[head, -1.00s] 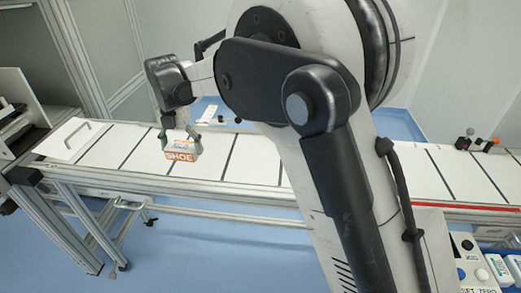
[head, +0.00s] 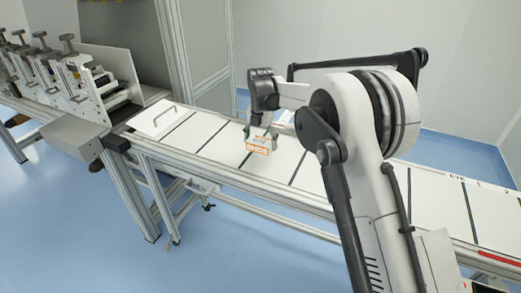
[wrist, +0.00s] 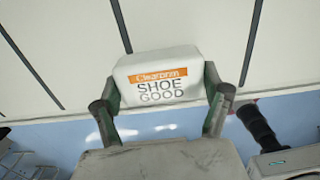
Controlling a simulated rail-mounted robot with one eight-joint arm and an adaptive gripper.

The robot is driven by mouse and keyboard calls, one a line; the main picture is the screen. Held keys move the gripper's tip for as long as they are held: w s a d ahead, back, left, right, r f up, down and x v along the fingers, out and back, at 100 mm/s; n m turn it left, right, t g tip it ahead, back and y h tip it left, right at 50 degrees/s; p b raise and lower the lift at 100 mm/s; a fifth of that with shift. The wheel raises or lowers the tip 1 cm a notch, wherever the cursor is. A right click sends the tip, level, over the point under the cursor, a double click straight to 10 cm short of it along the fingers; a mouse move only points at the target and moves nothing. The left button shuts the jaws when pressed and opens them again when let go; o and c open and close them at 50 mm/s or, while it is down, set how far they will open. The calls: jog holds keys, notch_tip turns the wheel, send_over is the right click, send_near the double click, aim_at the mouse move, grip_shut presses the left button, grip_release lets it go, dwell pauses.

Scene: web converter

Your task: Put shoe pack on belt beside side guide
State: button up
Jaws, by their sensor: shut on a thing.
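The shoe pack (head: 258,143) is a small white box with an orange band and lettering. My gripper (head: 262,136) is shut on it over the white belt (head: 222,150). In the wrist view the pack (wrist: 160,78) sits between the two fingers of my gripper (wrist: 161,88), its printed face toward the camera and the belt (wrist: 215,20) behind it. I cannot tell whether the pack touches the belt. I cannot clearly make out which part is the side guide.
A white plate with a handle (head: 165,117) lies at the belt's left end, beside a machine with several clamp-like units (head: 65,70). A metal frame rail (head: 230,180) runs along the belt's near side. Bare belt panels lie on both sides of the pack.

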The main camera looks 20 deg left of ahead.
aim_at(260, 150)
jog(key=shift+f, duration=2)
jog(key=shift+f, duration=0.1)
jog(key=o, duration=1.2)
notch_tip(260, 150, up, 12)
jog(key=shift+r, duration=0.15)
